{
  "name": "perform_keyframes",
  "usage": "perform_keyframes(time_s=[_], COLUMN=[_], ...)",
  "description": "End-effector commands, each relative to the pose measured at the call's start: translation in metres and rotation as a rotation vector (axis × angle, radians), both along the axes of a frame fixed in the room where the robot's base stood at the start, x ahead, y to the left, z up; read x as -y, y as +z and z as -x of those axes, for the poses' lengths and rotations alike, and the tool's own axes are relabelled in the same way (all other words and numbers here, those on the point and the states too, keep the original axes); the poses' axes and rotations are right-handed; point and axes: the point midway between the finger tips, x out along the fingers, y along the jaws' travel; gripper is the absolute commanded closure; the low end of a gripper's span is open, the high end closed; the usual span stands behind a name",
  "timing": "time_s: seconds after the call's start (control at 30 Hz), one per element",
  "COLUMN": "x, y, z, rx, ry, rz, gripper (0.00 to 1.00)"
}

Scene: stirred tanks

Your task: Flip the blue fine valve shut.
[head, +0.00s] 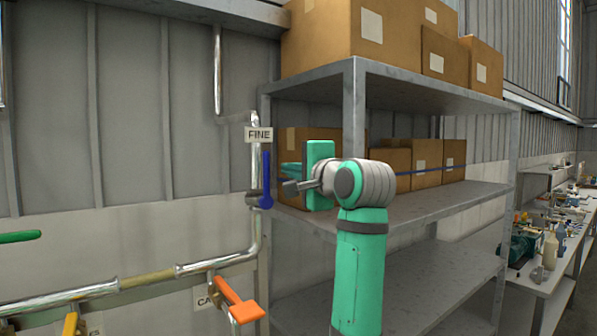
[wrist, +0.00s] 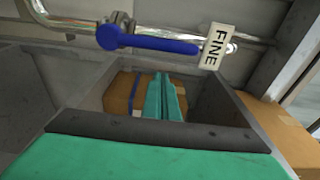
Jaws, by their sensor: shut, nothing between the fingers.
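The blue fine valve (head: 267,178) is on the vertical silver pipe beside the shelf, below the FINE label (head: 259,135). Its lever points up, roughly in line with the pipe. In the wrist view the blue valve lever (wrist: 160,44) lies along the pipe near the top, with its round hub at the left and its end by the FINE label (wrist: 214,47). My gripper (head: 285,170) is just right of the lever in the head view, its fingers pointing left. In the wrist view my gripper's fingers (wrist: 162,80) are shut and empty, below the lever, apart from it in the picture.
A grey metal shelf (head: 440,84) with cardboard boxes (head: 415,160) stands right behind my arm. An orange valve handle (head: 240,300) is on the lower pipe, and a green handle (head: 20,237) is at far left. A cluttered bench (head: 545,280) runs along the right.

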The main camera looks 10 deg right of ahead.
Motion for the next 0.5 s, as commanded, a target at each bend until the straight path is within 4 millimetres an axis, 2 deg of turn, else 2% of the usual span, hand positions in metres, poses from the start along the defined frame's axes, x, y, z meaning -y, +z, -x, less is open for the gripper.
perform_keyframes(time_s=[0.2,0.5], x=[-0.018,-0.027], y=[0.000,0.000], z=[0.016,0.024], rx=[0.003,0.001], ry=[0.001,0.002], rz=[0.001,0.000], gripper=[1.00,1.00])
